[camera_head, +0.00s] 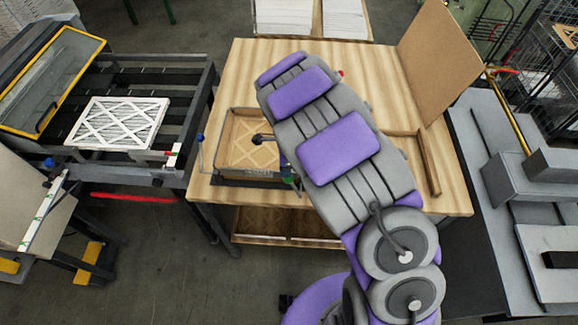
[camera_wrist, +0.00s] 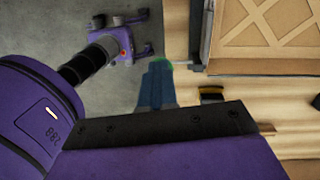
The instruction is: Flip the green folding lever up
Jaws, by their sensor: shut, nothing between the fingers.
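The green folding lever (camera_wrist: 165,64) shows in the wrist view as a green knob with a thin metal rod running right to the box fixture. In the head view its green part (camera_head: 287,172) is just visible at the table's front edge, beside my arm. My gripper (camera_wrist: 157,74) is shut with nothing in it. Its blue-grey fingertips are at the green knob and cover part of it. I cannot tell whether they touch it. In the head view my arm hides most of the gripper.
A boxed filter (camera_head: 247,143) lies in a dark-edged fixture on the wooden table (camera_head: 400,190). A brown panel (camera_head: 438,60) stands at the back right. A white filter (camera_head: 118,122) lies on the conveyor at left. Bare floor shows at lower left.

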